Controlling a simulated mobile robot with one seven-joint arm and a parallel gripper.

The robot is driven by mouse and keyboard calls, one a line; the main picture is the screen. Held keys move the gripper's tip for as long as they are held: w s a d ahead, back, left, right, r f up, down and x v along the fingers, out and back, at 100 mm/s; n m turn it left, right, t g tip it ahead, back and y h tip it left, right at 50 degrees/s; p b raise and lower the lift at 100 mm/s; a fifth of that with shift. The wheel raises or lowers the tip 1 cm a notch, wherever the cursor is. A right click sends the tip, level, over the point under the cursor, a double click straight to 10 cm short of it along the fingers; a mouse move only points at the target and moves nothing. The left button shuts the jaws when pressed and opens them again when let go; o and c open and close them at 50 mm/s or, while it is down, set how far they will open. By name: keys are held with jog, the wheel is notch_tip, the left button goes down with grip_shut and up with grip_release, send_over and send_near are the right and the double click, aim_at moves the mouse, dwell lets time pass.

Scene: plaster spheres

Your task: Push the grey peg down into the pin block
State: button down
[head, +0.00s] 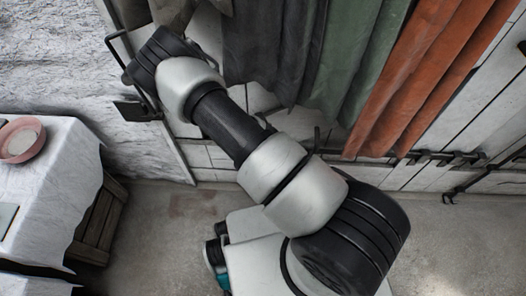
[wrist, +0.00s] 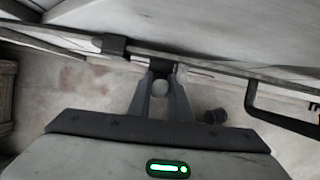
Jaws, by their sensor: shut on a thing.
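In the wrist view my gripper (wrist: 162,72) points at a pale panel with a dark rail along its edge. Its two fingers are shut on a small piece between their tips. A round light-grey end, which looks like the grey peg (wrist: 160,88), shows between the fingers. A dark block sits at the fingertips against the rail; I cannot tell whether it is the pin block. How deep the peg sits is hidden. In the head view my arm reaches to the upper left and its wrist hides the gripper and the peg.
A black handle (wrist: 262,108) stands out at the right in the wrist view. In the head view a cloth-covered table (head: 60,165) with a pink bowl (head: 14,152) stands left, a wooden crate (head: 97,225) beside it. Grey, green and orange curtains (head: 405,75) hang behind. Some floor is clear.

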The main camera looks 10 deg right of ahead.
jog(key=shift+f, duration=0.95)
jog(key=c, duration=1.5)
grip_release()
jog(key=shift+c, duration=0.2)
jog(key=shift+d, duration=0.15)
jog(key=shift+s+d, duration=0.15)
jog(key=shift+d, duration=0.1)
jog(key=shift+r+p, duration=1.3)
jog(key=shift+r, duration=0.3)
jog(key=shift+a+r+p, duration=0.2)
jog(key=shift+r+p, duration=0.15)
jog(key=shift+r, duration=0.1)
jog(key=shift+a+f, duration=0.1)
jog(key=shift+a, duration=0.1)
